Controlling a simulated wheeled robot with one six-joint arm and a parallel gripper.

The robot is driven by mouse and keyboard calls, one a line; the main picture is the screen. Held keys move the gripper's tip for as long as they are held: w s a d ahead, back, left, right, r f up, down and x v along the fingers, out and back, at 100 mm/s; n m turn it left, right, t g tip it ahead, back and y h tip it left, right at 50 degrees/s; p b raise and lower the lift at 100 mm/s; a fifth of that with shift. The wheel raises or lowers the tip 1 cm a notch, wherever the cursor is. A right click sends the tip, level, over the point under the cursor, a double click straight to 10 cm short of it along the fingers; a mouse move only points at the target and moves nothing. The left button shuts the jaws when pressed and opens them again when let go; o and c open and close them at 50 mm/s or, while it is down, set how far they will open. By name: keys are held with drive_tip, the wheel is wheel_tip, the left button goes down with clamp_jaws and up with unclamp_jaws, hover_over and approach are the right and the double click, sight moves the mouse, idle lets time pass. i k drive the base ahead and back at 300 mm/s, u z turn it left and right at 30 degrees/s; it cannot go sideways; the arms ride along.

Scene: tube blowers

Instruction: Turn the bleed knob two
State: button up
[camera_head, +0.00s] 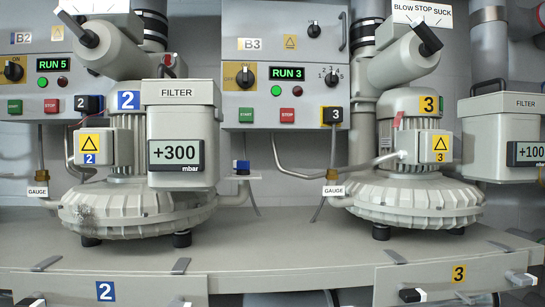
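Blower 2 (128,210) is a pale grey finned machine on the left, with blue "2" labels. Its filter box (182,110) carries a display (176,155) reading +300 mbar. A small blue-topped knob (242,167) sits on the pipe end to the right of this blower. A brass fitting (41,175) stands above the GAUGE tag at its left. No bleed label is readable, so I cannot tell for certain which part is bleed knob two. My gripper is not in view.
Panel B3 (285,60) shows RUN 3 above green and red buttons. Blower 3 (415,200) stands on the right, beside another filter box (505,135). Both blowers rest on a grey bench (270,245). Bare bench lies between them.

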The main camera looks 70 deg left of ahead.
sight(243, 167)
drive_tip(key=u, duration=0.2)
drive_tip(key=i, duration=0.65)
drive_tip(key=u, duration=1.15)
drive_tip(key=i, duration=0.6)
drive_tip(key=u, duration=0.65)
